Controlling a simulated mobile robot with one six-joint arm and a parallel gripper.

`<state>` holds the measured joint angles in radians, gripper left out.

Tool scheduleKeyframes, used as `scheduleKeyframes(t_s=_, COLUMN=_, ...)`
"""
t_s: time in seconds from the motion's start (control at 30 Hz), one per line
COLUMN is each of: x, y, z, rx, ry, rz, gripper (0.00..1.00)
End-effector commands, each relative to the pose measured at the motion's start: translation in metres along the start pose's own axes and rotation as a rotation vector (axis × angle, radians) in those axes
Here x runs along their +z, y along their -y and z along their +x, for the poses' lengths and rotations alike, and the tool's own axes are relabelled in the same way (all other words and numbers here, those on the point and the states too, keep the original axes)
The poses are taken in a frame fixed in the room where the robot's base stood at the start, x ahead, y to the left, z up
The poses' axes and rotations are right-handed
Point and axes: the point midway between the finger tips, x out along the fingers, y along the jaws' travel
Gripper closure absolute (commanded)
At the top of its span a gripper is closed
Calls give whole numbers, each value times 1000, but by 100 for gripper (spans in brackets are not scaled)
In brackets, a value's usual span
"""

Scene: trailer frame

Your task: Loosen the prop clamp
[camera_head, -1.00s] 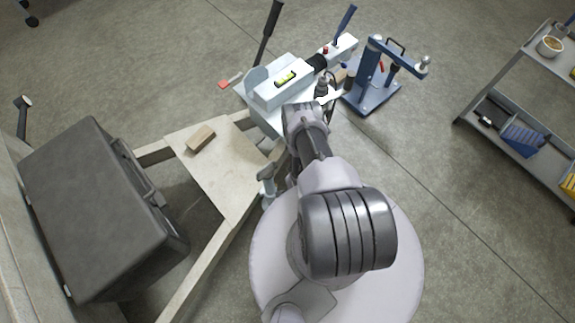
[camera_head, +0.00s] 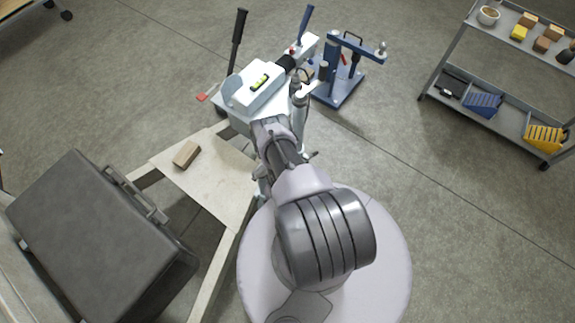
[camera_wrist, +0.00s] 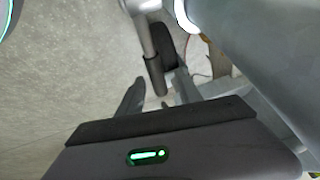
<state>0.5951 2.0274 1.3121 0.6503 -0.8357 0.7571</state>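The pale trailer coupling (camera_head: 255,92) stands at the tip of the wooden-decked frame in the head view. A light upright prop tube (camera_head: 300,115) stands at its right side, close to the end of my arm. In the wrist view a thin grey rod with a dark sleeve (camera_wrist: 155,72) hangs near the middle; it may be the clamp's handle, but I cannot be sure. My gripper's dark body with a green light fills the bottom of the wrist view (camera_wrist: 150,150). My arm hides its fingers in the head view, and their opening and any contact are unclear.
A wooden block (camera_head: 187,154) lies on the trailer deck (camera_head: 215,180). A dark case (camera_head: 95,235) is at the left. A shelf with bins (camera_head: 490,105) is at the right. Floor between stand and shelf is clear.

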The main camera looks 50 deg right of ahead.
Motion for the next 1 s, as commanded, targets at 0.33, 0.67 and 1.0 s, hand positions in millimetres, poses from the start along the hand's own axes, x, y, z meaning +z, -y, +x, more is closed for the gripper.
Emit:
scheduleKeyframes(t_s=0.33, x=0, y=0, z=-13, rx=2, ry=3, rz=-2, gripper=59)
scheduleKeyframes(t_s=0.67, x=-2, y=0, z=-94, rx=3, ry=4, rz=-3, gripper=59)
scheduleKeyframes(t_s=1.0, x=-2, y=1, z=-168, rx=1, ry=2, rz=-2, gripper=59)
